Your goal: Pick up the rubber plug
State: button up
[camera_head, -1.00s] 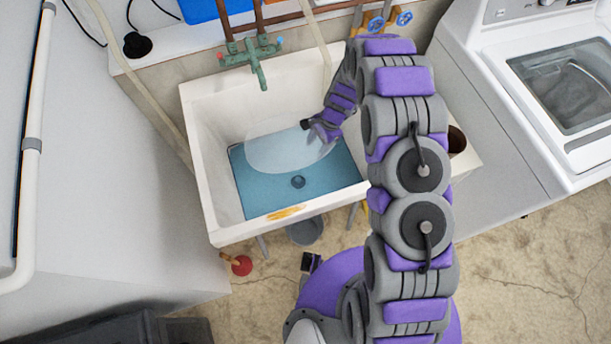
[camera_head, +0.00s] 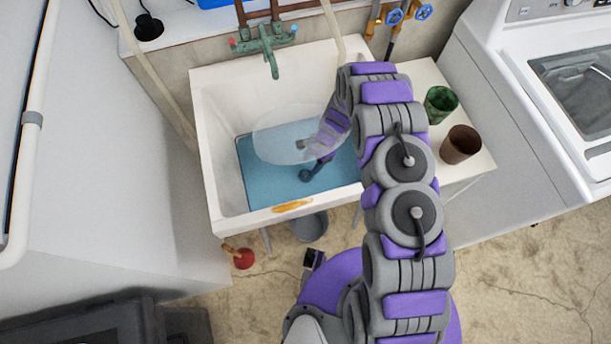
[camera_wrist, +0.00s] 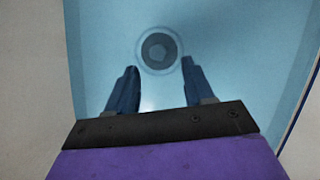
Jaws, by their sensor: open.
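The rubber plug (camera_head: 305,176) is a small dark round disc at the bottom of the blue water in the white sink (camera_head: 230,195). In the wrist view the plug (camera_wrist: 158,50) shows as a dark disc with a paler ring around it. My gripper (camera_head: 312,158) reaches down into the sink at the water, close to the plug. In the wrist view its two fingers (camera_wrist: 160,72) are spread apart, with the plug centred just beyond their tips. Nothing is held between them. Whether the fingertips touch the plug I cannot tell.
A pale translucent round shape (camera_head: 280,143) lies over part of the water. The green faucet (camera_head: 265,43) stands at the sink's back edge. A green cup (camera_head: 440,104) and a brown cup (camera_head: 460,145) stand right of the sink. A grey bucket (camera_head: 310,226) sits below.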

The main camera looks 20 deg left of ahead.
aim_at(306, 172)
jog(key=b+x, duration=0.1)
jog(key=x, duration=0.4)
jog(key=shift+s+a+b, duration=0.15)
jog(key=shift+s+b, duration=0.1)
jog(key=shift+b, duration=0.1)
jog(key=shift+c, duration=0.3)
grip_shut()
